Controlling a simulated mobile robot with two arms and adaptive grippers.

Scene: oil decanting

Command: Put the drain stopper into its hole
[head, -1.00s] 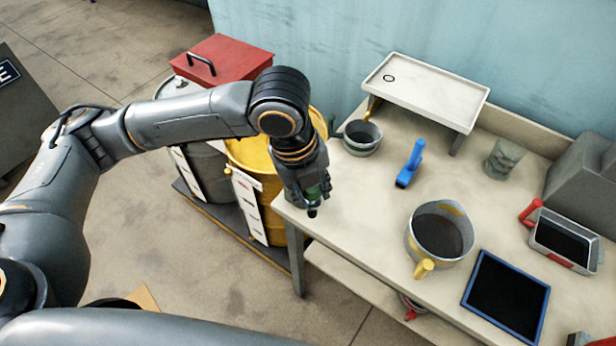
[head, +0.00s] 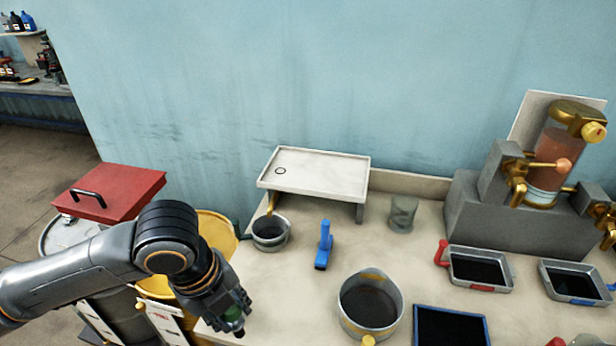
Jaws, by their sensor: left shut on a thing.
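A raised white tray (head: 325,174) stands at the back of the workbench against the blue wall. A small dark ring (head: 280,171) on its left part looks like the drain hole. My left gripper (head: 235,322) is at the left front of the bench, in front of and below the tray, well apart from it. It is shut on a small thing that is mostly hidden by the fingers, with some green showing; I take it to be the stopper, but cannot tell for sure. My right gripper is not in view.
A grey pot (head: 270,232) stands below the tray's spout. A blue tool (head: 324,245), a grey cup (head: 403,214), a larger pot (head: 370,305) and shallow pans (head: 480,268) stand on the bench. A dispenser (head: 553,150) is at right. The red box (head: 110,190) is at left.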

